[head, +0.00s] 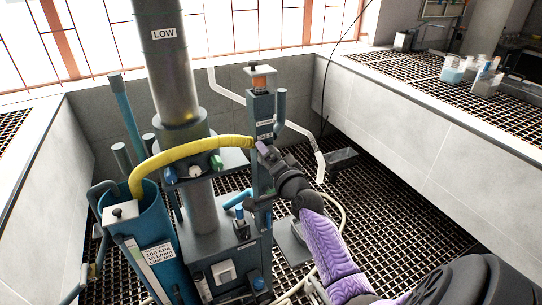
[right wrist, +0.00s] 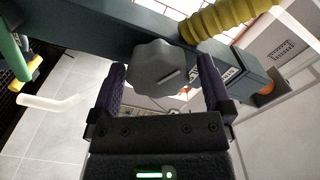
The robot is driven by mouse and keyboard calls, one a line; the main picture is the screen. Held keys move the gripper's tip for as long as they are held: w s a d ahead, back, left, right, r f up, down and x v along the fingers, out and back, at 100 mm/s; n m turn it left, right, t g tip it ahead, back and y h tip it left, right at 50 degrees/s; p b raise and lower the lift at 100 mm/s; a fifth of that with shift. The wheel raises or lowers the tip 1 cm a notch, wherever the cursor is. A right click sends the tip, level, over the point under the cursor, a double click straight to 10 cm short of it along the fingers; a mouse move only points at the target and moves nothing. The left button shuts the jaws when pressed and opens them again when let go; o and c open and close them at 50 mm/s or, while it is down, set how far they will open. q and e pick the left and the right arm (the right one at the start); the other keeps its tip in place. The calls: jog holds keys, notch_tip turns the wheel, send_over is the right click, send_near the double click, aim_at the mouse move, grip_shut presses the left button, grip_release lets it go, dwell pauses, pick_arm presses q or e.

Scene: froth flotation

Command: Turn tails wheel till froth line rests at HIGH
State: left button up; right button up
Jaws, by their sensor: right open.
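A grey lobed knob (right wrist: 158,68), which looks like the tails wheel, sits on a dark blue-grey post (head: 262,118). In the right wrist view it lies between the purple fingers of my right gripper (right wrist: 162,72), near their tips, with gaps at both sides. My right gripper (head: 263,151) is open and reaches the post from the lower right in the head view, hiding the knob there. The tall grey column (head: 172,85) carries a LOW label (head: 164,34). No HIGH label shows, and I cannot make out a froth line. My left gripper is not in view.
A yellow hose (head: 180,152) arches from a blue tank (head: 152,212) to the post, close to my right gripper; it also shows in the wrist view (right wrist: 222,17). Dark grating (head: 400,205) covers the floor. Jars (head: 453,70) stand on the right ledge.

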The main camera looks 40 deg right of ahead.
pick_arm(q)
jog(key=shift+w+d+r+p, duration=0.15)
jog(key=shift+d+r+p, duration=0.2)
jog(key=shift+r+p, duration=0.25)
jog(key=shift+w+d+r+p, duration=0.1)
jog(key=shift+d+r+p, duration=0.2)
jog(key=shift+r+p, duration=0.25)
pick_arm(e)
jog(key=v, duration=1)
jog(key=shift+r, duration=0.1)
